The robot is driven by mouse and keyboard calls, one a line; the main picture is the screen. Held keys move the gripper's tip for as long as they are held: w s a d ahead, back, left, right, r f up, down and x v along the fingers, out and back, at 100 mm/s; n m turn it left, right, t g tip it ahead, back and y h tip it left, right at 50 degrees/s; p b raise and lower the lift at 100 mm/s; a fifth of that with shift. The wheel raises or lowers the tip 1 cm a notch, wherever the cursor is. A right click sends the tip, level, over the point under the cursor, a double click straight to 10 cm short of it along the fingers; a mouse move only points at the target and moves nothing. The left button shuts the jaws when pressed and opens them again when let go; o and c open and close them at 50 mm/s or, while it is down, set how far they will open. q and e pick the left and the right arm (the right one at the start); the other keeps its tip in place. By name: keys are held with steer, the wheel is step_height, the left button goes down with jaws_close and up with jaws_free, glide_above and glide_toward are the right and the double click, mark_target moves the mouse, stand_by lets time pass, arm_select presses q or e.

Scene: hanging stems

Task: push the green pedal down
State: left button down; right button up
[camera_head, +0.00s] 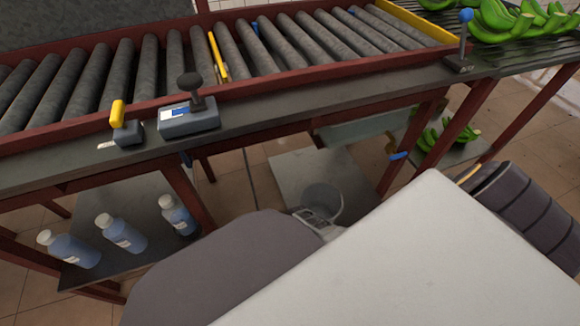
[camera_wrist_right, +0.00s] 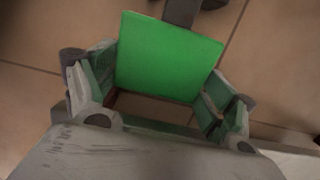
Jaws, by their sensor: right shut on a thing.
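The green pedal (camera_wrist_right: 168,55) is a flat, bright green plate in the right wrist view. My right gripper (camera_wrist_right: 158,78) has one finger on each side of the pedal and is shut on it. A dark bar reaches the pedal's far edge from the top of that view. The pedal does not show in the head view, where my own pale and dark grey parts cover the lower middle and right. My left gripper does not show in either view.
A roller conveyor (camera_head: 240,85) crosses the back of the head view. A yellow-handled lever (camera_head: 118,115) and a black-knobbed lever (camera_head: 190,82) stand on its front ledge. Blue bottles (camera_head: 122,233) stand on a low shelf at left. Green bananas (camera_head: 500,20) lie at upper right.

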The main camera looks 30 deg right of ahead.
steer(key=shift+d+f, duration=0.2)
steer(key=shift+f, duration=0.1)
steer(key=shift+s, duration=0.1)
steer(key=o, duration=1.3)
steer(key=shift+a+r, duration=0.1)
steer(key=shift+r, duration=0.1)
steer(key=shift+r, duration=0.45)
step_height(320, 180, up, 9)
steer(key=shift+f, duration=0.15)
stand_by(0.4)
